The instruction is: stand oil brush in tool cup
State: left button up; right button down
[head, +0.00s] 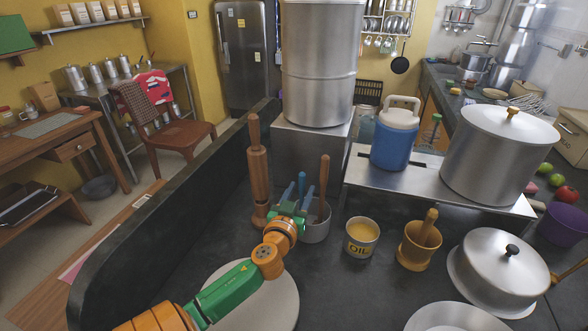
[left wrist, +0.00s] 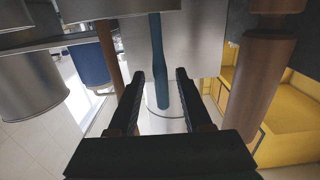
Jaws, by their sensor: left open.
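The grey metal tool cup (head: 317,232) stands on the dark counter beside the wooden rolling pin. A brown wooden stick (head: 323,188) rises from it. A blue handle (head: 301,184), which looks like the oil brush's, stands upright at the cup; its lower end is hidden by my gripper. My left gripper (head: 297,200) is at the cup's left side with its fingers apart. In the left wrist view the blue handle (left wrist: 159,60) lies between the open black fingers (left wrist: 158,95), with gaps on both sides. My right gripper is in neither view.
The rolling pin (head: 258,170) stands close left of my gripper. An oil tin (head: 361,238) and a brass mortar with pestle (head: 418,245) are right of the cup. A large canister on a steel block (head: 308,160) rises behind. A pale round board (head: 275,303) lies under my arm.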

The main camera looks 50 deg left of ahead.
pick_arm(q)
jog(key=v, duration=0.7)
jog(key=shift+s+b, duration=0.3)
jog(key=shift+b, duration=0.1)
